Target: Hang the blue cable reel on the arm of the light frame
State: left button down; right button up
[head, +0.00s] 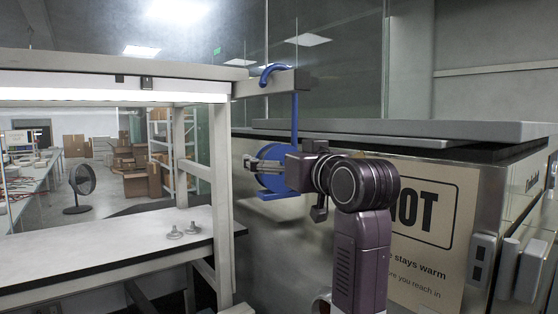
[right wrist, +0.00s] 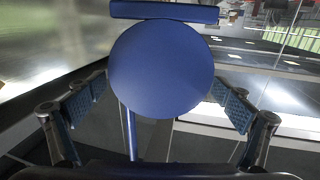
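The blue cable reel (head: 270,182) is upright beside the light frame (head: 220,160), below its short arm (head: 262,84). Its thin stem rises past the arm's near side, and its curved hook (head: 275,68) arches over the arm's top. I cannot tell whether the hook bears on the arm. My right gripper (head: 264,164) is at the reel's body, its fingers on either side. My left gripper is not in view.
A metal cabinet with a warning sign (head: 425,215) stands close behind my right arm. The frame's white bench (head: 120,250) holds two small grey objects (head: 183,231). A black fan (head: 80,185) and cardboard boxes (head: 135,175) are far back.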

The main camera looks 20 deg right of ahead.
jog(key=shift+f, duration=0.15)
jog(key=s+d, duration=0.2)
jog(key=s, duration=1)
notch_tip(320, 180, down, 38)
jog(key=s+g+h, duration=0.2)
jog(key=g, duration=0.5)
jog(key=s+a+f+g, duration=0.1)
jog(key=s+f+g, duration=0.6)
jog(key=s+f, duration=2.05)
notch_tip(320, 180, down, 29)
jog(key=g+b, duration=0.1)
jog(key=b, duration=0.5)
jog(key=s+d+f+g+b, duration=0.1)
jog(key=s+f+b, duration=0.2)
jog(key=s+f, duration=0.6)
jog(key=s+d+f+b, duration=0.1)
jog(key=s+f+b, duration=0.2)
jog(key=s+f, duration=0.6)
notch_tip(320, 180, down, 6)
jog(key=shift+s+d+f+n+g+h, duration=0.2)
jog(key=shift+s+d+n+g+h, duration=0.1)
jog(key=shift+s+n+g, duration=0.1)
